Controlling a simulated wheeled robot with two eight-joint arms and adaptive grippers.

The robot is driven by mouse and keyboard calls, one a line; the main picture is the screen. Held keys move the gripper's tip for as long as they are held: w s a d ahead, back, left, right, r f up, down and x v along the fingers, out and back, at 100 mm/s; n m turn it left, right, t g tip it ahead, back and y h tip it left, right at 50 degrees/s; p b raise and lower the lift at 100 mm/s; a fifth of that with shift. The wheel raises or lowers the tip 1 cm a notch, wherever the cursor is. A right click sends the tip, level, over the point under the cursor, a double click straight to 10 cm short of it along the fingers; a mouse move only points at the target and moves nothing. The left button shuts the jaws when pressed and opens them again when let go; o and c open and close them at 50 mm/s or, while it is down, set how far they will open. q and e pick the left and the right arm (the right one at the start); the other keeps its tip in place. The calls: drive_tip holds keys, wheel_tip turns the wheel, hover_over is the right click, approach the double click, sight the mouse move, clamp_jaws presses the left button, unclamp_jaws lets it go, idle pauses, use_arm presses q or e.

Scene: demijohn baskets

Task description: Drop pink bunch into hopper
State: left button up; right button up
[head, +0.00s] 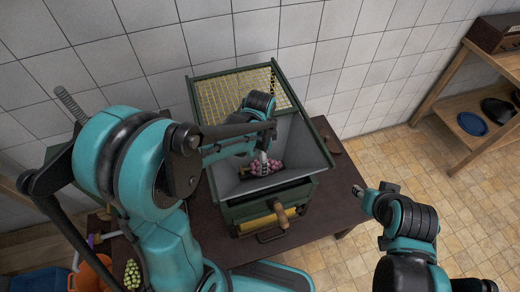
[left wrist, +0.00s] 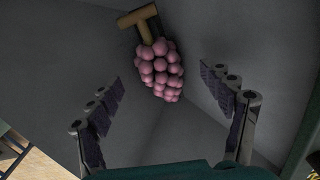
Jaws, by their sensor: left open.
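The pink bunch (head: 270,167) lies inside the grey hopper (head: 305,150) of the green machine, near its bottom. In the left wrist view the pink bunch (left wrist: 160,70) shows whole, with its brown T-shaped stem (left wrist: 139,17) toward the top. My left gripper (head: 264,160) reaches down into the hopper above the bunch. In the left wrist view its two fingers (left wrist: 168,95) are spread wide, with the bunch beyond them and clear of both. My right gripper (head: 372,190) is right of the table, over the floor, holding nothing visible; its finger gap is unclear.
The machine stands on a dark table (head: 335,205), with a yellow grid (head: 225,95) behind the hopper and a handle (head: 280,216) at its front. A green bunch (head: 132,274) and an orange container (head: 95,274) are at lower left. A wooden shelf (head: 455,105) stands at right.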

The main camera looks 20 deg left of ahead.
use_arm(q)
wheel_tip(320, 180, up, 11)
idle(0.3)
idle(0.7)
